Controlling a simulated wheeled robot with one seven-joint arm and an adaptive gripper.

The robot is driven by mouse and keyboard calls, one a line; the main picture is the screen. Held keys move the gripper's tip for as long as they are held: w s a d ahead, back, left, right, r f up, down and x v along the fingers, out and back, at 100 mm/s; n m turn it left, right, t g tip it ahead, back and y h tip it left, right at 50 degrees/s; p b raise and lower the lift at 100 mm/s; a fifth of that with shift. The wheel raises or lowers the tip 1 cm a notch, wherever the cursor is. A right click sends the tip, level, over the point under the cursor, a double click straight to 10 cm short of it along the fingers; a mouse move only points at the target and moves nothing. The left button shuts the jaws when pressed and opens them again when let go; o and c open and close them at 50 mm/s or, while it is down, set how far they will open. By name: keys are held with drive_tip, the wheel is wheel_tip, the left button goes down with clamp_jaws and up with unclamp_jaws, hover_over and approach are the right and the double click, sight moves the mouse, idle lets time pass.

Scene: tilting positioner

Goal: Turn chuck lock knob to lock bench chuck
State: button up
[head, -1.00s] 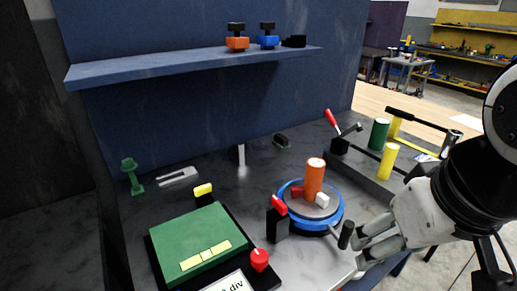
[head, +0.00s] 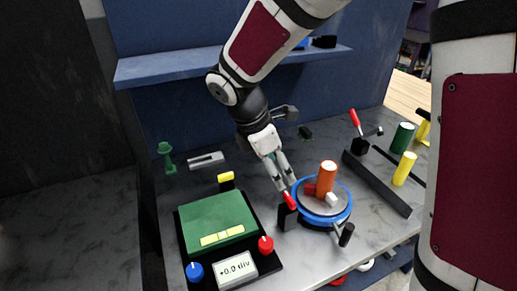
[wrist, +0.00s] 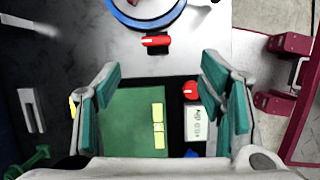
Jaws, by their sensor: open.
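The bench chuck, a grey disc with a blue ring (head: 346,205), holds an upright orange cylinder (head: 327,177) between red and white jaws. Just left of it, a red knob (head: 290,201) tops a black block; this looks like the chuck lock knob. In the wrist view the knob (wrist: 156,41) is a red bar with a white mark, lying crosswise. The blue ring (wrist: 145,22) is cut off above it. My gripper (head: 281,184) points down behind the knob. Its fingers (wrist: 160,75) are wide apart and empty, with the knob beyond the fingertips.
A green tilting plate (head: 215,215) with yellow vials stands front left, with a red knob (head: 266,245), blue knob (head: 194,271) and display reading +0.0 div (head: 236,269). A rail with a red lever (head: 356,122) lies right. A blue shelf (head: 165,70) overhangs the back.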

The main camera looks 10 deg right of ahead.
sight(289, 198)
drive_tip(key=shift+n, duration=0.4)
drive_tip(key=x, duration=0.9)
drive_tip(key=a+p+x, duration=0.1)
drive_tip(key=x, duration=0.4)
drive_tip(key=shift+w+d+f, duration=0.1)
drive_tip(key=shift+w+f, duration=0.1)
drive_tip(key=shift+w, duration=0.05)
drive_tip(key=shift+c, duration=0.3)
drive_tip(key=c, duration=1.1)
